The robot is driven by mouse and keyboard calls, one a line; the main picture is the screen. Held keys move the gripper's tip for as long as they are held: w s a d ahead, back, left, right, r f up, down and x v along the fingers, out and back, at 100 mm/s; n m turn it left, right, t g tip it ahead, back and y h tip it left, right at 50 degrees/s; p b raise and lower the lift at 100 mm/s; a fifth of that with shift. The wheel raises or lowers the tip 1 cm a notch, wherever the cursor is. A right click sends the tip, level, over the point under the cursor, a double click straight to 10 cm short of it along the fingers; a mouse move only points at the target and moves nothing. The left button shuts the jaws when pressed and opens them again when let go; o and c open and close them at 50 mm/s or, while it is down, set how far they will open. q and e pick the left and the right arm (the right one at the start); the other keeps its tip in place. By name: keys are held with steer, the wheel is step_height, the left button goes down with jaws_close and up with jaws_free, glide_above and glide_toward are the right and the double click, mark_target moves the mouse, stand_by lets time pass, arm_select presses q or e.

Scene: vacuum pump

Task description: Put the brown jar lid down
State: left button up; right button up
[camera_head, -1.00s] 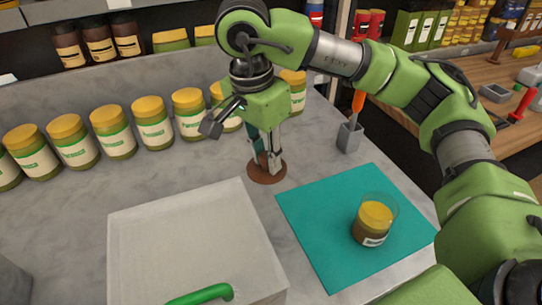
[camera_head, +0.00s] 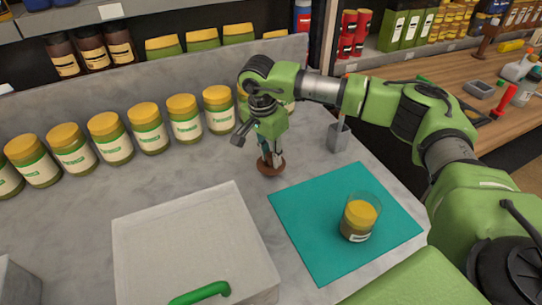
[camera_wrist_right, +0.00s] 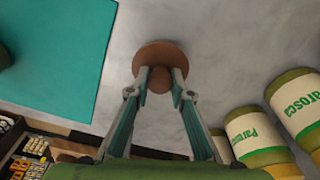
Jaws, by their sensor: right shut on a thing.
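The brown jar lid (camera_head: 264,169) is a round disc with a knob on top. It is at the grey counter's surface, just beyond the teal mat's upper left corner; I cannot tell whether it touches the counter. My right gripper (camera_head: 270,157) points down and is shut on the lid's knob. The right wrist view also shows the lid (camera_wrist_right: 153,52), with its knob between the two fingertips of my gripper (camera_wrist_right: 159,78). My left gripper is not in view.
A glass jar with yellow contents (camera_head: 359,217) stands on the teal mat (camera_head: 305,235). A white box with a green handle (camera_head: 190,240) is at front left. A row of yellow-lidded jars (camera_head: 147,130) stands behind. A grey holder (camera_head: 338,136) is to the right of the gripper.

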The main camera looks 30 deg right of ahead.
mark_target(266, 167)
steer(key=shift+f, duration=0.75)
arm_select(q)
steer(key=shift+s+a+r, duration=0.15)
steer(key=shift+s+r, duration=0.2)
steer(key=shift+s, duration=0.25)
arm_select(e)
steer(key=shift+f, duration=0.25)
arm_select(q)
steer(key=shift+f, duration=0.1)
arm_select(e)
steer(key=o, duration=0.8)
steer(key=shift+r, duration=0.25)
steer(key=shift+a+r, duration=0.1)
steer(key=shift+r, duration=0.2)
arm_select(q)
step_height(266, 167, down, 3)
steer(key=b, duration=0.2)
steer(key=shift+b, duration=0.35)
arm_select(e)
step_height(266, 167, up, 11)
steer(key=a, duration=0.1)
steer(key=shift+s+a+r, duration=0.15)
steer(key=shift+s+a, duration=0.15)
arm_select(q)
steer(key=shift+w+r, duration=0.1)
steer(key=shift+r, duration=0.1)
